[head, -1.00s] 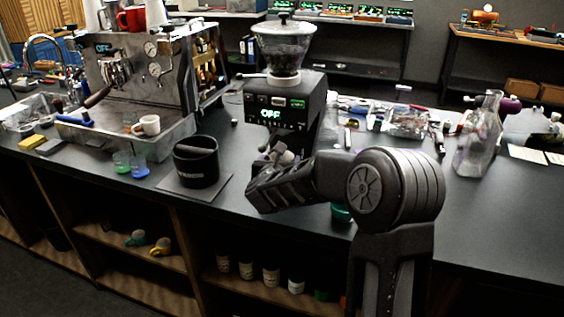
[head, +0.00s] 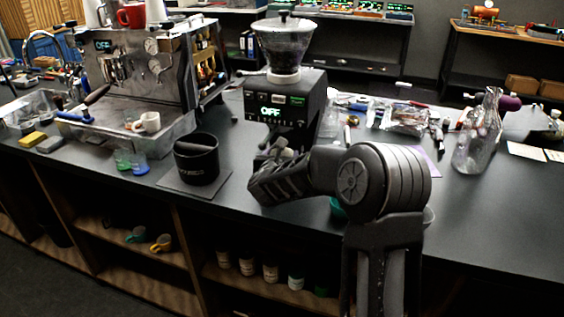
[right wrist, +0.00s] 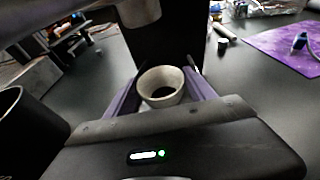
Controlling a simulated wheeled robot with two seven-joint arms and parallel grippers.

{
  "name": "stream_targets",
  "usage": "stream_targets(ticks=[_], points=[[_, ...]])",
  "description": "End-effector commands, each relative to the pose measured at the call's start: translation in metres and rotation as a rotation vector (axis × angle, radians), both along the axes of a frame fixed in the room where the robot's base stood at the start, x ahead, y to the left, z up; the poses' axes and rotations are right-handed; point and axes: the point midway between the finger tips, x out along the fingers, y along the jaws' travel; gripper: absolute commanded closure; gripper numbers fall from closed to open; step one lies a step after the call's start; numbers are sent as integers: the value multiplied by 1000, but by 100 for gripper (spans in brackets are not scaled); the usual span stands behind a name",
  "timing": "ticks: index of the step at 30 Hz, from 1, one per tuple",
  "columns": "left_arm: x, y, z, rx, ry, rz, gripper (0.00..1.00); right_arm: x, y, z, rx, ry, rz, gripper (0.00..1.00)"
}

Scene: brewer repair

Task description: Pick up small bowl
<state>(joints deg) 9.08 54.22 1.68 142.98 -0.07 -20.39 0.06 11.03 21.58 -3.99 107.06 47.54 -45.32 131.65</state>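The small bowl (right wrist: 161,86), pale with a round open mouth and dark inside, stands upright between the purple-padded fingers of my right gripper (right wrist: 163,82) in the right wrist view. One finger is close on each side of it. I cannot tell whether the pads touch it. In the head view my right gripper (head: 262,182) is low in front of the black grinder (head: 285,110), and the bowl is hidden there. My left gripper is not in view.
A black knock box (head: 196,160) stands left of my right gripper. The espresso machine (head: 140,75) is farther left. A green cup (head: 337,208) is partly hidden behind my right arm.

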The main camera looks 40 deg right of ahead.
Motion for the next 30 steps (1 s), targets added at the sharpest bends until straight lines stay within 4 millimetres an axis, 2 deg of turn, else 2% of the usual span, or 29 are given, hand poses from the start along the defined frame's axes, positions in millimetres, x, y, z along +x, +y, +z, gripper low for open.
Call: stream_targets(ticks=[2, 13, 23, 30], points=[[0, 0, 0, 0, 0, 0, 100, 0, 0, 0, 0, 0, 0, 50], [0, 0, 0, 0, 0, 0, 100, 0, 0, 0, 0, 0, 0, 80], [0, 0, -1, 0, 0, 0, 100, 0, 0, 2, -1, -1, 0, 81], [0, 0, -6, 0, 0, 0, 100, 0, 0, 17, 0, -5, 1, 81]])
